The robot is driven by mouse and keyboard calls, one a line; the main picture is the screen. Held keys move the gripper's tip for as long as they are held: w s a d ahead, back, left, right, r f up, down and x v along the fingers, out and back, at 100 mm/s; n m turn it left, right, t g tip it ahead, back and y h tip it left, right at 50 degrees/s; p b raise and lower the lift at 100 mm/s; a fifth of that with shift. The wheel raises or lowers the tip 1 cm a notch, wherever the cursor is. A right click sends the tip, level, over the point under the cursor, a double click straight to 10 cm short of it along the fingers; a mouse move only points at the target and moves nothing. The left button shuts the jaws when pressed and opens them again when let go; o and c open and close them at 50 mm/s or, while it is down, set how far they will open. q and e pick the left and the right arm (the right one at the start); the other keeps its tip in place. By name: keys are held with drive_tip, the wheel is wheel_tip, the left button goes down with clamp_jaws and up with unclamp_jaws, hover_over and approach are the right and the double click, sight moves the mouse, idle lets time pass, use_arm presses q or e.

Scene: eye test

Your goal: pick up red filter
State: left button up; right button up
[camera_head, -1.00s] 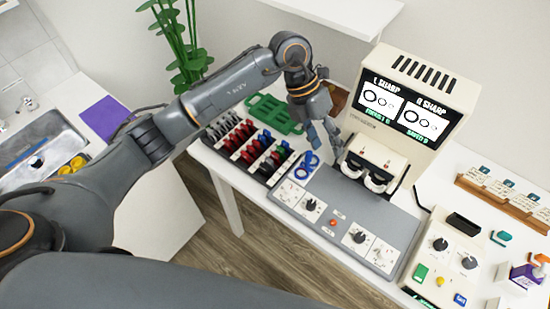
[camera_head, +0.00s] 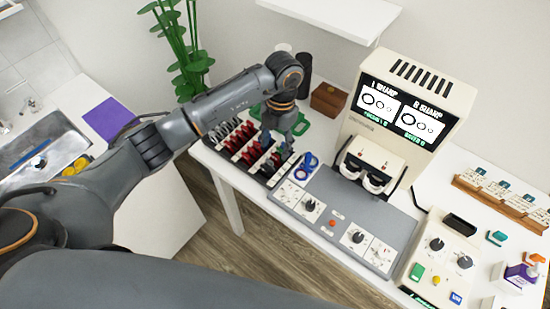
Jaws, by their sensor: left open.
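The black rack (camera_head: 240,169) holds rows of small red pieces (camera_head: 247,158) with white strips between the rows. Several look alike, so I cannot tell which one is the red filter. My left gripper (camera_head: 277,146) points down over the right part of the rack, with its fingers apart. No piece shows between its fingers. The gripper and wrist hide part of the rack, including most of the blue and green pieces at its right end. My right gripper is out of view.
The grey panel (camera_head: 345,205) and the cream viewer (camera_head: 410,95) stand further right. A green tray (camera_head: 302,125), partly hidden, and a brown box (camera_head: 328,100) are behind.

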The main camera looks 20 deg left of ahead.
sight(275, 155)
use_arm(q)
drive_tip(key=f, duration=0.1)
drive_tip(key=f+p, duration=0.1)
drive_tip(key=f, duration=0.1)
drive_tip(key=shift+s+f, duration=0.25)
drive_tip(key=shift+f, duration=0.1)
drive_tip(key=shift+f+p, duration=0.3)
drive_tip(key=shift+f, duration=0.15)
drive_tip(key=c, duration=0.6)
drive_tip(key=shift+c, duration=0.2)
drive_tip(key=shift+r, duration=0.1)
